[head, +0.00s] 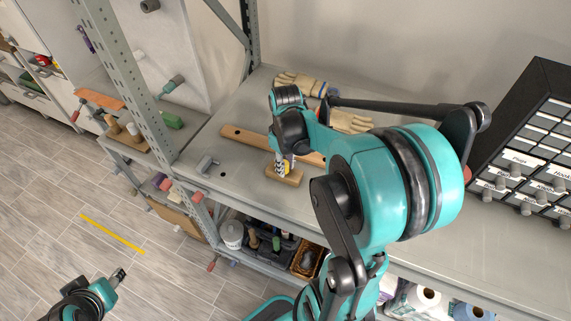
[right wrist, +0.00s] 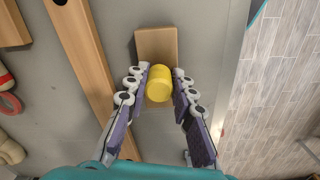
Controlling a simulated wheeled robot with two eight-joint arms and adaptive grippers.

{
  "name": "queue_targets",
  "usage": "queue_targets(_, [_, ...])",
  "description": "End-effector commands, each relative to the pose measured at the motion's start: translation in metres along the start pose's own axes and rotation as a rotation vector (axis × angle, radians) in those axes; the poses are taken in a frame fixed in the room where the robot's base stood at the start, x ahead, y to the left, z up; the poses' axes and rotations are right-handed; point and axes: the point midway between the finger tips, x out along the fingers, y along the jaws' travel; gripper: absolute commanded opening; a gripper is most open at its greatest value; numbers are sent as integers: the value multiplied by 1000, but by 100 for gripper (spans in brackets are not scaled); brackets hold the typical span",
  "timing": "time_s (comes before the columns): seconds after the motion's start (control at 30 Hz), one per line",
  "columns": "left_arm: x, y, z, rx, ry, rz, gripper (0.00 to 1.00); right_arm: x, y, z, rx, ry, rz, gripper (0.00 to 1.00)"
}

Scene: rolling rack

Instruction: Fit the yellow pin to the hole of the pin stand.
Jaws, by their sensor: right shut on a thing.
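The yellow pin (right wrist: 159,86) is held upright between the fingers of my right gripper (right wrist: 162,73), with its round end facing the wrist camera. The pin stand, a small light wooden block (right wrist: 156,42), lies directly beyond the pin in the right wrist view; it also shows on the grey shelf in the head view (head: 284,178). My right gripper (head: 285,164) is right over the block there. The pin hides the hole and its own lower end, so I cannot tell whether it is in the hole. My left gripper (head: 119,277) is low at the left, away from the shelf.
A long wooden bar with holes (right wrist: 88,75) lies on the shelf beside the stand. Gloves (head: 350,121) lie toward the back. A black drawer cabinet (head: 530,140) stands at the right. A rack post (head: 130,85) rises at left.

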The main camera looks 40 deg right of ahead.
Motion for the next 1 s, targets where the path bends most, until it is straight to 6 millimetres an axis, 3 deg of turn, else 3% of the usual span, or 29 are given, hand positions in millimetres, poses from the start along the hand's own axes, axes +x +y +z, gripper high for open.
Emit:
queue_targets(0.03, [0,0,0,0,0,0,40,0,0,0,0,0,0,29])
queue_targets(0.1, [0,0,0,0,0,0,40,0,0,0,0,0,0,48])
queue_targets(0.53, [0,0,0,0,0,0,40,-9,0,0,0,0,0,48])
queue_targets(1.0, [0,0,0,0,0,0,40,-100,0,0,0,0,0,48])
